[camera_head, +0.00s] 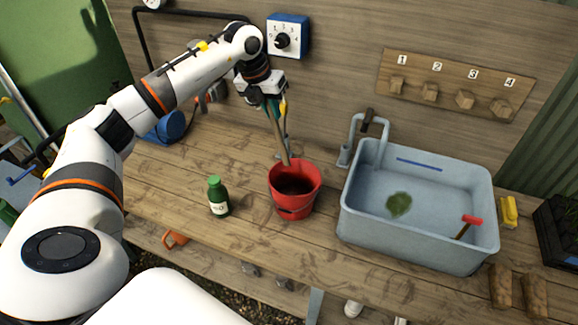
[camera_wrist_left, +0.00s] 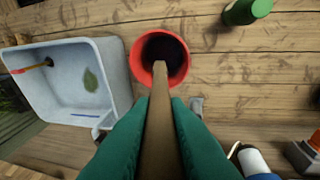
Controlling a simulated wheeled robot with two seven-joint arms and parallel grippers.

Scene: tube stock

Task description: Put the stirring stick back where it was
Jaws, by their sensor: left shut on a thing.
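The stirring stick (camera_head: 278,138) is a long, flat wooden stick, slightly tilted. Its lower end is at the mouth of the red bucket (camera_head: 308,183); I cannot tell how deep it reaches. My left gripper (camera_head: 273,104) is shut on the stick's upper part, above the bucket. In the left wrist view the stick (camera_wrist_left: 160,120) runs between the green fingers (camera_wrist_left: 150,135) toward the red bucket (camera_wrist_left: 138,62), which has dark contents. My right gripper is not in view.
A green bottle (camera_head: 218,198) stands left of the bucket. A grey sink (camera_head: 352,208) with a tap (camera_head: 352,135) is to the right. A numbered peg board (camera_head: 455,85) hangs on the wall above the sink. A blue-and-white dial (camera_head: 287,37) is on the wall.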

